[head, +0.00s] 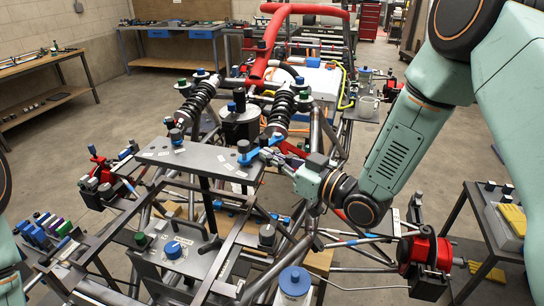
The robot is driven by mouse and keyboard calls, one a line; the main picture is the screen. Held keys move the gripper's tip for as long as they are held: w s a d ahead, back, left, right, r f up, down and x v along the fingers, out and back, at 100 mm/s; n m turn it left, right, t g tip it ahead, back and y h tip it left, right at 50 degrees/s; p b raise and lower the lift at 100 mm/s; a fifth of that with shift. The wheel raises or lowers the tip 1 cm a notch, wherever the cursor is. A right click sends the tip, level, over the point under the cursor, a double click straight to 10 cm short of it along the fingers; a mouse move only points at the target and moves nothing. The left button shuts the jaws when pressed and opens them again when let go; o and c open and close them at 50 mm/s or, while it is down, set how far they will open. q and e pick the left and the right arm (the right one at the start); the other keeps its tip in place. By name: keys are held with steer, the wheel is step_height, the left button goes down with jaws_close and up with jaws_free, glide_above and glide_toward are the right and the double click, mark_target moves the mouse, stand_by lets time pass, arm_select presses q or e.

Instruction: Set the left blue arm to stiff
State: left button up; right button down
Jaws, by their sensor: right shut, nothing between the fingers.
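A grey crossplate (200,160) lies across the front of the tube chassis. At its left end is a small blue arm (176,136) with a dark knob above it. At its right end is another blue arm (262,150) with a dark blue knob (243,147). My right gripper (277,155) is shut and empty, close beside the right-end blue arm; I cannot tell whether it touches. The stiffness setting of either arm is too small to read. My left gripper is out of view; only part of my left arm shows at the left edge.
Two black coil-over dampers (281,108) rise behind the plate, with a red roll hoop (270,40) farther back. A panel with a blue dial (173,250) is in front. Red brake parts (425,255) stand at the right. A side table (490,215) stands beyond them.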

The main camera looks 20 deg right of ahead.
mark_target(257, 155)
steer(key=shift+s, duration=0.1)
steer(key=shift+a, duration=0.1)
steer(key=shift+w+a+f+b, duration=0.1)
steer(key=shift+w+a+b, duration=0.9)
steer(key=shift+a, duration=0.15)
steer(key=shift+w+a, duration=0.15)
steer(key=shift+a, duration=0.05)
steer(key=shift+d, duration=0.2)
